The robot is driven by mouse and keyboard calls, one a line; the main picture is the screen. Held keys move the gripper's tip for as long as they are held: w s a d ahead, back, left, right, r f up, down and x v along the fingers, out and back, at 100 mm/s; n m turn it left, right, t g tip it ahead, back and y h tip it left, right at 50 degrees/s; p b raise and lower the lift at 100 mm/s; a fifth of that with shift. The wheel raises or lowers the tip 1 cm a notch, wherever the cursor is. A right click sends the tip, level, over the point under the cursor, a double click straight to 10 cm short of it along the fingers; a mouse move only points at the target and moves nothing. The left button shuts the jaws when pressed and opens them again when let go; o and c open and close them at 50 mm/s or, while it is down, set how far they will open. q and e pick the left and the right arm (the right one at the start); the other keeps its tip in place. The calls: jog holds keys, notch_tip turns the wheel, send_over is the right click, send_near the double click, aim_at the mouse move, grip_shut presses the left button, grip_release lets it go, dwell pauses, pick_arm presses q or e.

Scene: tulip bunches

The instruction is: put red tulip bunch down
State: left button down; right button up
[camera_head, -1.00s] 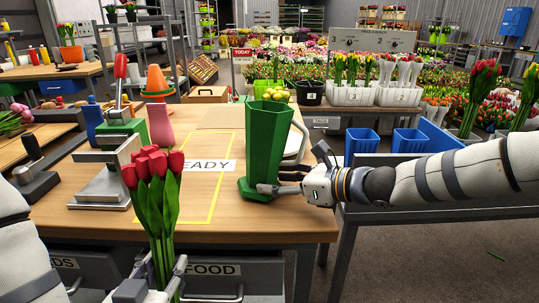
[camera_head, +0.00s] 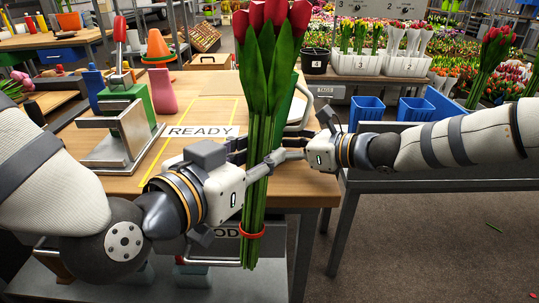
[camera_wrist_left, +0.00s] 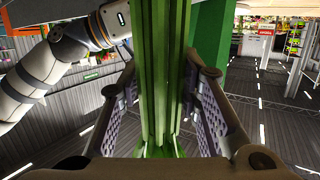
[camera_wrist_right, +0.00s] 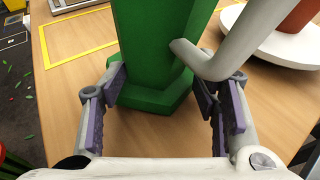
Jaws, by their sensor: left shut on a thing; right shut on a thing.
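The red tulip bunch (camera_head: 260,125) is upright in the head view, with red heads at the top and a red band (camera_head: 251,233) low on its stems. My left gripper (camera_head: 262,168) is shut on its stems, which run between the fingers in the left wrist view (camera_wrist_left: 160,85). The bunch hangs at the table's front edge, its stem ends below the tabletop. Behind it, a green jug (camera_wrist_right: 158,45) stands on the table, mostly hidden in the head view. My right gripper (camera_wrist_right: 160,105) is shut on the jug low down, near its pale handle (camera_wrist_right: 225,50).
A yellow-outlined READY area (camera_head: 200,131) lies left of the bunch on the wooden table. A grey stand (camera_head: 117,140), pink vase (camera_head: 162,92) and blue bottle (camera_head: 94,90) stand farther left. Blue bins (camera_head: 366,110) are at the right. Drawers face the front.

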aim_at(285, 102)
pick_arm(q)
jog(key=d+r, duration=0.1)
jog(key=r, duration=0.2)
jog(key=w+d+r+h, duration=0.1)
jog(key=r, duration=0.3)
jog(key=d+r+m+h, duration=0.1)
jog(key=r, duration=0.2)
jog(key=shift+w+d+r+g, duration=0.15)
jog(key=shift+w+d+g, duration=0.05)
jog(key=shift+d+g, duration=0.15)
jog(key=w+a+r+n+t+y, duration=0.1)
jog(key=w+r, duration=0.1)
jog(key=w+a+r+n+t+y, duration=0.1)
jog(key=r, duration=0.1)
jog(key=w+a+r+n+t+y, duration=0.1)
jog(key=w+r+y, duration=0.1)
jog(key=shift+w+a, duration=0.2)
jog(key=shift+w, duration=0.15)
jog(key=w+a+r+n+t+y, duration=0.2)
jog(key=w+a+r+n+y, duration=0.1)
jog(key=a+y, duration=0.1)
notch_tip(285, 102, down, 9)
jog(key=y, duration=0.1)
jog(key=shift+a, duration=0.45)
jog(key=shift+w+f, duration=0.1)
jog(key=shift+f, duration=0.15)
jog(key=c, duration=1.2)
grip_release()
